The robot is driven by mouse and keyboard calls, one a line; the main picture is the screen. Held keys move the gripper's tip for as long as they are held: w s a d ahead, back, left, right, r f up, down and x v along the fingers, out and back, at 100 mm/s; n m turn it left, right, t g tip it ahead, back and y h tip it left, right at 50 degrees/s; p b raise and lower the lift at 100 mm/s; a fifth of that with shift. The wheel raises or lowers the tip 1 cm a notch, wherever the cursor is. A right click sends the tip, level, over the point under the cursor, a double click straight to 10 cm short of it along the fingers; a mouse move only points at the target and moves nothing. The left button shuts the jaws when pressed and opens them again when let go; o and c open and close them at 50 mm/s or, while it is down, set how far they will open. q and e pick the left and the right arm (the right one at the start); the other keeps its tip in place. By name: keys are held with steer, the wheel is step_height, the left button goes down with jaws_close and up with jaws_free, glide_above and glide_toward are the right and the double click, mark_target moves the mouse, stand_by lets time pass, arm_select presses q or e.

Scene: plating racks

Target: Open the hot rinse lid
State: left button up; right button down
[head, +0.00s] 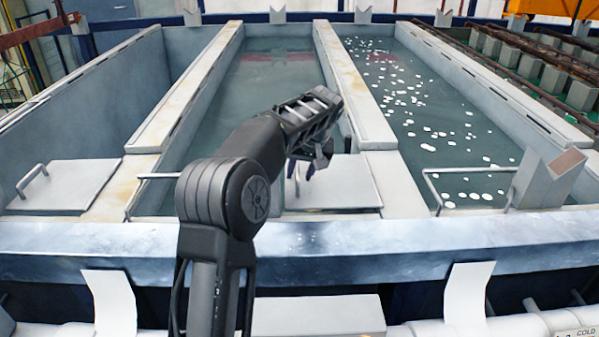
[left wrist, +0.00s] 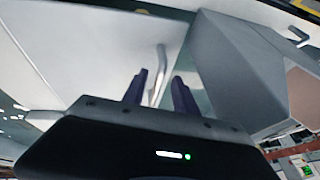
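A flat pale lid (head: 345,190) covers part of the near end of the middle water tank. No readable label shows which lid is the hot rinse one. My left gripper (head: 303,172) is over this lid's left edge, with its fingers pointing down. In the left wrist view the two dark purple fingers (left wrist: 160,92) stand apart, with nothing clamped between them. A thin metal handle (left wrist: 160,62) on a pale panel shows just beyond and between the fingertips. Whether they touch it I cannot tell. My right gripper is not in view.
Another lid (head: 75,185) with a handle (head: 31,180) lies flat at left. The right tank (head: 440,120) holds water with white floating bits. A grey block (head: 548,180) stands at its near right corner. A metal front beam (head: 400,240) runs across.

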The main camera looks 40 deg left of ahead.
arm_select(q)
steer(key=shift+a+f, duration=0.1)
steer(key=shift+f, duration=0.2)
steer(key=shift+c, duration=0.5)
jaws_close()
stand_by(0.8)
